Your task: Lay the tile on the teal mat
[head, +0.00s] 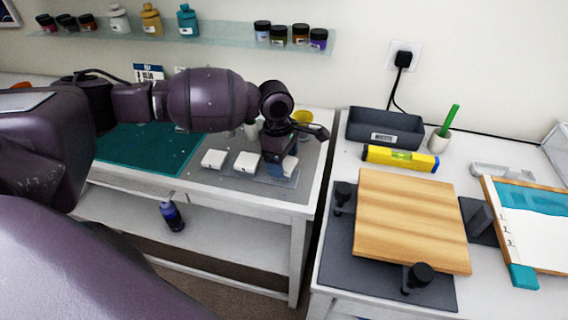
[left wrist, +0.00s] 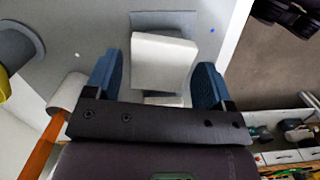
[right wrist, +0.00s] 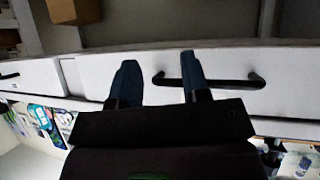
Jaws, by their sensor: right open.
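Three white tiles sit in a row on the grey part of the left table in the head view: a left one (head: 214,159), a middle one (head: 246,162) and a right one (head: 290,166). The teal mat (head: 150,150) lies left of them, partly behind my left arm. My left gripper (head: 280,160) is at the right tile, partly covering it. In the left wrist view, a white tile (left wrist: 163,58) shows between the spread fingers, with a narrow gap visible at the left finger. My right gripper (right wrist: 158,80) is open and empty in front of a white drawer.
A purple bottle (head: 172,215) stands on the table's lower shelf. The right table holds a wooden board (head: 412,220), a yellow level (head: 400,158), a dark bin (head: 385,128) and a cup with a green stick (head: 440,140). A glass shelf (head: 220,40) with jars is above.

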